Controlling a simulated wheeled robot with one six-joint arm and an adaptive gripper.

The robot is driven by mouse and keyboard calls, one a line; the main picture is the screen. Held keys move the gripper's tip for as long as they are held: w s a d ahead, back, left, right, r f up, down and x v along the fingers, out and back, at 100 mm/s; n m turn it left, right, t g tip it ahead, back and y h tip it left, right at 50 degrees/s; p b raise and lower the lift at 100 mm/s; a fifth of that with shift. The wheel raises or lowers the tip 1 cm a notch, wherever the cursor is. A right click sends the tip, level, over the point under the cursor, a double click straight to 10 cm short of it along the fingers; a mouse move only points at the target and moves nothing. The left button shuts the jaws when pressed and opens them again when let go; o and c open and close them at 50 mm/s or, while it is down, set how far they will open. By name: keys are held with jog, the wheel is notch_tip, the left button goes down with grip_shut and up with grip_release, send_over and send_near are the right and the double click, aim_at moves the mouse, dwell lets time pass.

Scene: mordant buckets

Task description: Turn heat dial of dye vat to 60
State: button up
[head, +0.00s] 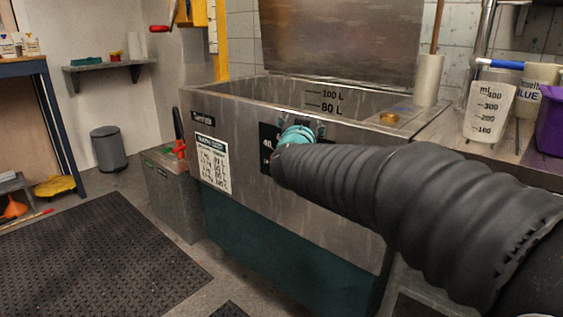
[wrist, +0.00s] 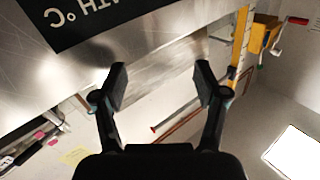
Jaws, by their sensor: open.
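The dye vat (head: 232,105) is a grey metal tank with 80 L and 100 L marks on its inner wall. A black dial plate (head: 266,140) on its front is mostly covered by my arm; part of a number shows at its left. In the wrist view the same plate (wrist: 85,22) appears upside down at the upper left, with lettering that ends in °C. The heat dial itself shows in neither view. My gripper (wrist: 160,84) is open and empty, apart from the plate. Its fingers are hidden in the head view behind my wrist.
A white text sign (head: 213,163) is on the vat's front, left of the plate. A measuring jug (head: 489,112) and a purple container (head: 551,120) stand at right. Floor at left holds a black mat (head: 95,260).

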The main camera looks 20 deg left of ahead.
jog(key=s+a+f+m+g+h, duration=0.1)
jog(key=s+a+f+m+h, duration=0.15)
jog(key=a+f+h, duration=0.35)
jog(key=s+a+f+m+h, duration=0.25)
jog(key=a+f+h, duration=0.25)
jog(key=a+f, duration=0.3)
jog(key=x, duration=1.1)
jog(key=shift+w+d+f+y, duration=0.2)
jog(key=shift+w+d+y, duration=0.05)
jog(key=shift+w+y, duration=0.1)
jog(key=c, duration=1.1)
